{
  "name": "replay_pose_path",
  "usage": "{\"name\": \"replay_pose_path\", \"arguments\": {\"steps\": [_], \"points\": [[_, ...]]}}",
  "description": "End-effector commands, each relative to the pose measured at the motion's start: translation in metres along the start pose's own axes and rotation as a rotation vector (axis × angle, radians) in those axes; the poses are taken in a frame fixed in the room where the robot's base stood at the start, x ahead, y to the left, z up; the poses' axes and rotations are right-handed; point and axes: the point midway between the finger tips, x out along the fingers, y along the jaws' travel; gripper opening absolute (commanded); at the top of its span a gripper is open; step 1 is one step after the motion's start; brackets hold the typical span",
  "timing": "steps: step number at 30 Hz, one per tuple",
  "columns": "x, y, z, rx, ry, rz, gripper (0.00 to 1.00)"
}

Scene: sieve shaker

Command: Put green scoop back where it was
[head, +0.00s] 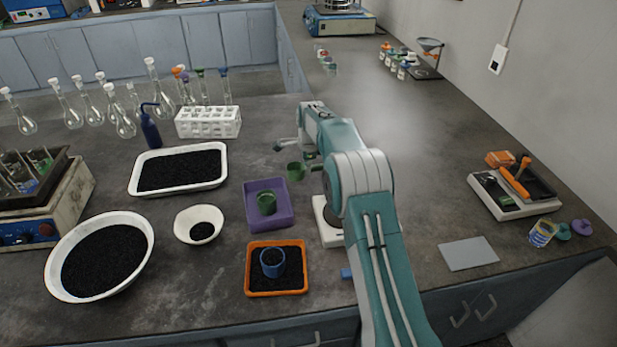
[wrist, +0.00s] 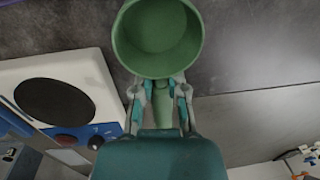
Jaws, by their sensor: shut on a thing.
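My gripper (wrist: 160,88) is shut on the handle of the green scoop (wrist: 157,40). The scoop's round cup faces the wrist camera and looks empty. In the head view the green scoop (head: 296,171) is held above the bench, just left of my arm. A purple tray (head: 252,220) lies below and to the left of it, with a dark green cup (head: 267,203) in it. An orange tray (head: 304,270) in front holds dark grains and a blue cup (head: 272,262).
A white device with a round black plate (wrist: 55,100) stands close to my gripper; my arm partly covers it in the head view (head: 328,236). White bowls (head: 60,285) and a white tray (head: 138,160) of dark grains stand left. The bench right of my arm has free room.

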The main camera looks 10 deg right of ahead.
Motion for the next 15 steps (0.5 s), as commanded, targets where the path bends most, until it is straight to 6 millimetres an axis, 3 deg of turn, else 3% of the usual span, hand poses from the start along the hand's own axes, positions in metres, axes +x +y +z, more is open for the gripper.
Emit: {"name": "replay_pose_path", "arguments": {"steps": [6,12,15], "points": [[0.022,-0.015,-0.006,-0.001,0.0,-0.001,0.0],[0.032,-0.02,-0.009,-0.001,0.0,-0.001,0.0],[0.048,-0.016,-0.01,-0.001,0.0,0.003,0.0]]}}
